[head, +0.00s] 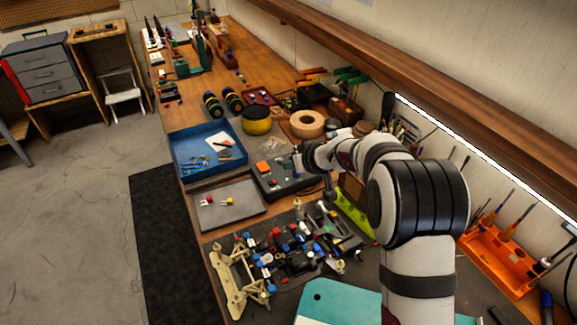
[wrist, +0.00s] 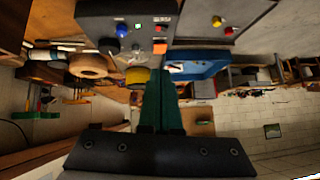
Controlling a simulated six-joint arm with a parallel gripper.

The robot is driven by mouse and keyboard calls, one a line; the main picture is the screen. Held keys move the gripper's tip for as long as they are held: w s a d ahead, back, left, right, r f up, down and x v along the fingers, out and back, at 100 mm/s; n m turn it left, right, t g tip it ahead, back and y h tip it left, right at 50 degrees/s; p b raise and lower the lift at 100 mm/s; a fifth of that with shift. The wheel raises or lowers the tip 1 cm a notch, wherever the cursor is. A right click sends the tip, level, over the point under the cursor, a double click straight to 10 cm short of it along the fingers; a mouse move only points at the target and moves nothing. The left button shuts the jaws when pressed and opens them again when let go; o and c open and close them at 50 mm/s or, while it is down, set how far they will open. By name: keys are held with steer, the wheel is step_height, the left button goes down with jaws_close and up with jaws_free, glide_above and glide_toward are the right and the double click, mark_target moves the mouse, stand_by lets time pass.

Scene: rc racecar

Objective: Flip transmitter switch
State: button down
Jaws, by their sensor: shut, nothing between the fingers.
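A black control box (head: 285,186), which looks like the transmitter, sits on the bench right of the grey tray, with an orange square on top. In the wrist view the box (wrist: 100,15) fills the upper left. It shows a blue knob (wrist: 122,30), a small green spot (wrist: 138,26), red parts (wrist: 161,27) and the orange square (wrist: 160,48). I cannot tell which part is the switch. My gripper (wrist: 161,73) is shut and empty, its dark green fingers pointing toward the box's edge near the orange square. Contact is not clear. In the head view its fingers are hard to make out.
The grey tray (head: 246,217) with small red and yellow parts and the blue tray (head: 186,169) lie to the left. A yellow roll (head: 257,121) and a tan tape roll (head: 307,124) stand behind. The car chassis (head: 290,255) is in front. An orange rack (head: 500,257) is at right.

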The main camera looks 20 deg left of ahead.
steer(key=shift+d, duration=0.25)
glide_above(272, 182)
steer(key=s+d, duration=0.1)
steer(key=d, duration=0.2)
steer(key=f, duration=0.6)
steer(key=shift+a+f, duration=0.2)
steer(key=shift+a, duration=0.05)
steer(key=f, duration=0.1)
steer(key=a+f, duration=0.1)
steer(key=f, duration=0.1)
steer(key=shift+s+f, duration=0.1)
steer(key=shift+f, duration=0.6)
